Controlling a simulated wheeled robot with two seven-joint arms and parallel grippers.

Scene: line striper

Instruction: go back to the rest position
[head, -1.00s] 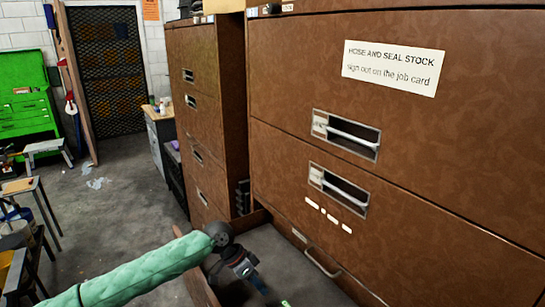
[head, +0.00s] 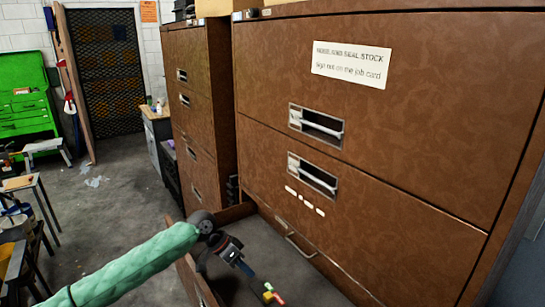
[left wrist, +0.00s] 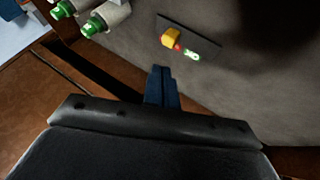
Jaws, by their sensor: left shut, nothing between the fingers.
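My left gripper (head: 243,267) is over the open bottom drawer (head: 258,238) of the large brown cabinet. In the left wrist view its blue fingers (left wrist: 162,88) are together with nothing between them. They point over the grey drawer floor and appear apart from the things in it. A small yellow, red and green object (left wrist: 173,40) lies on a dark flat piece in the drawer. It also shows in the head view (head: 272,294). My right gripper is not in view.
The brown cabinet (head: 390,130) has a white label and recessed handles. Two white cylinders with green ends (left wrist: 107,17) lie near the drawer's side. A second brown cabinet (head: 190,120) stands behind. Stools stand at the left, with open grey floor (head: 110,205) between.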

